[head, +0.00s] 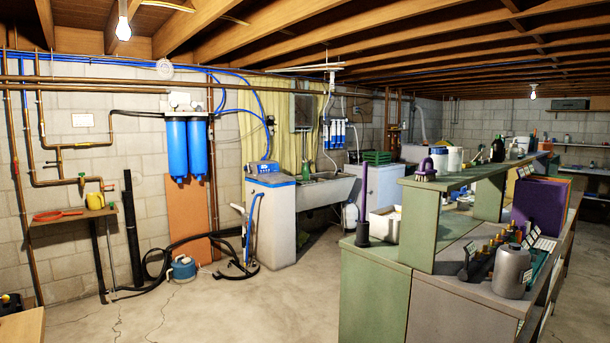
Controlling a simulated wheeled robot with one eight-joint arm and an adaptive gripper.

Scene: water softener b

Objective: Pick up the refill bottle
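I cannot tell which thing is the refill bottle. Several bottle-like things show in the head view. A dark bottle (497,150) stands upright on the top shelf of the green workbench, at the right. A green bottle (311,168) stands at the sink by the far wall. A grey rounded container (510,272) stands on the lower bench surface at the right front. A white jug (351,214) sits on the floor by the sink. Any labels are too small to read. My gripper is not in view.
The green workbench (372,290) fills the right foreground. A white softener cabinet (270,222) and a sink (326,190) stand at the back wall. Black hoses and a blue canister (183,268) lie on the floor at left. The concrete floor (250,305) in the middle is clear.

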